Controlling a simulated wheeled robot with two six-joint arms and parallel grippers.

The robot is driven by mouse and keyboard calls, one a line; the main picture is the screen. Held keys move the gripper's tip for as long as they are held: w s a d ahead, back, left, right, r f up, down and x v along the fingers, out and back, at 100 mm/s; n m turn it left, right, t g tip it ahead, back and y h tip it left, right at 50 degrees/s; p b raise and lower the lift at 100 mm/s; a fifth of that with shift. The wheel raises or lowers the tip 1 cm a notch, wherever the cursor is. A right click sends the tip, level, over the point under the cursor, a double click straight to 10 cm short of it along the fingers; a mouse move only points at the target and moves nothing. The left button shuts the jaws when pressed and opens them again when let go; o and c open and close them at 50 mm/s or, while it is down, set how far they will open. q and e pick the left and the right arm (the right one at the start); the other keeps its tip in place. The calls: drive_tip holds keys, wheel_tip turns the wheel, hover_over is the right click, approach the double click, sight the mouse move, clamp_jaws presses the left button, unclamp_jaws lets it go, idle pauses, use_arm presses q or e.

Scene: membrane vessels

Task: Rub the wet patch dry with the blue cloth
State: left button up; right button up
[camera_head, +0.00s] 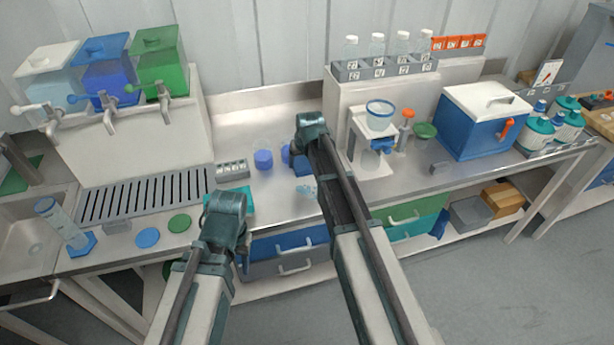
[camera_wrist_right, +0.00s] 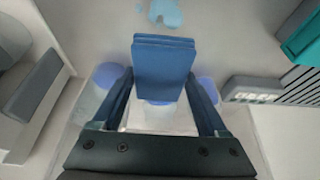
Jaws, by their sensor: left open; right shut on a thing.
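The blue cloth (camera_wrist_right: 165,68) is a folded pad between the fingers of my right gripper (camera_wrist_right: 160,100), which is shut on it. In the head view a little of the cloth (camera_head: 301,165) shows beside my right arm, over the steel counter. The wet patch (camera_head: 306,190) is a pale blue smear on the counter, partly hidden by that arm. In the right wrist view the patch (camera_wrist_right: 165,12) lies beyond the cloth's far edge, apart from it in the picture. My left gripper (camera_head: 228,215) is open near the counter's front edge, its fingers mostly hidden.
Blue-lidded vessels (camera_head: 263,159) and a grey labelled rack (camera_head: 232,169) stand behind the patch. A teal item (camera_head: 243,198) lies left of it. A white stand with a funnel (camera_head: 378,125) and a blue cooler (camera_head: 480,125) are at the right. Bare counter surrounds the patch.

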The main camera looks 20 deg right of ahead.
drive_tip(key=shift+w+d+r, duration=0.1)
drive_tip(key=shift+w+d, duration=0.2)
drive_tip(key=shift+w, duration=0.35)
use_arm(q)
drive_tip(key=shift+d, duration=0.3)
